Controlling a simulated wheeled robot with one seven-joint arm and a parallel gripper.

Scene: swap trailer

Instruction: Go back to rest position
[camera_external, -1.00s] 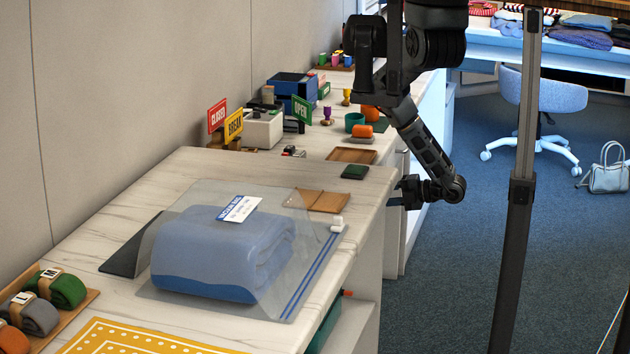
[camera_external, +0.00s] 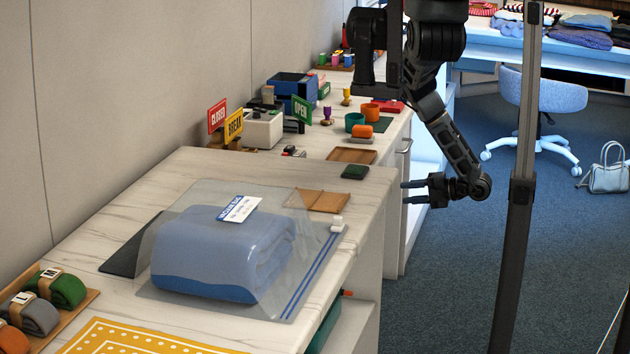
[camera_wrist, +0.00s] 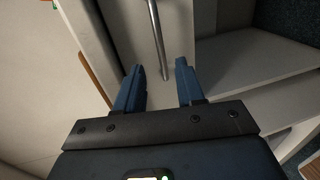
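My gripper (camera_external: 413,192) is to the right of the marble counter (camera_external: 375,185) in the external view, beside the cabinet front and a little away from the counter's edge. Its two fingers point left and stand apart with nothing between them. In the wrist view, my gripper (camera_wrist: 157,85) shows both blue fingers open and empty. A metal handle (camera_wrist: 158,40) and pale cabinet panels lie beyond the fingertips.
A blue folded bundle (camera_external: 225,250) in a clear bag lies on the counter. CLOSED (camera_external: 217,115), BREAK (camera_external: 233,126) and OPEN (camera_external: 300,108) signs stand behind. A dark upright post (camera_external: 520,200) and a blue chair (camera_external: 550,95) are to the right. Carpeted floor lies clear below.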

